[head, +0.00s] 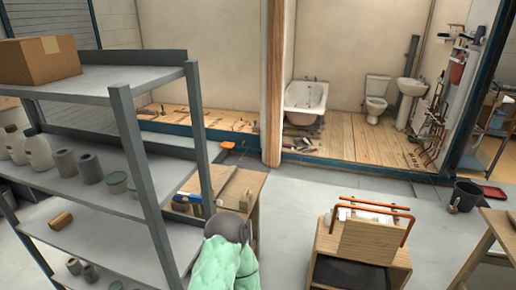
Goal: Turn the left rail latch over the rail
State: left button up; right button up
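I cannot make out a rail latch in the head view. A wooden cart or box (367,243) with orange tube rails (402,229) stands at the lower right. The rails bend along its top and one side, and white items lie between them. I cannot tell whether any latch sits on these rails. Neither of my grippers shows in this view.
A grey shelf unit (130,140) with a cardboard box (42,60) and several cans fills the left. A rounded grey and mint-green shape (226,262), unclear to me, stands beside a wooden bench (240,188). A dark bucket (466,193) stands right. Grey floor between is clear.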

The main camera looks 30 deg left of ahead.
aim_at(195, 199)
jog(key=i+u, duration=0.15)
jog(key=u, duration=0.3)
jog(key=i+l+u, duration=0.1)
jog(key=u, duration=0.3)
jog(key=i+l+u, duration=0.1)
jog(key=u, duration=0.35)
jog(key=l+u, duration=0.15)
jog(key=u, duration=0.25)
jog(key=i+l+u, duration=0.1)
jog(key=u, duration=0.35)
jog(key=i+l+u, duration=0.2)
jog(key=l+u, duration=0.2)
jog(key=i+l+u, duration=0.1)
jog(key=l+u, duration=0.35)
jog(key=l, duration=0.2)
jog(key=l+u, duration=0.4)
jog(key=l, duration=0.15)
jog(key=k+l+u, duration=0.1)
jog(key=l+u, duration=0.35)
jog(key=l, duration=0.15)
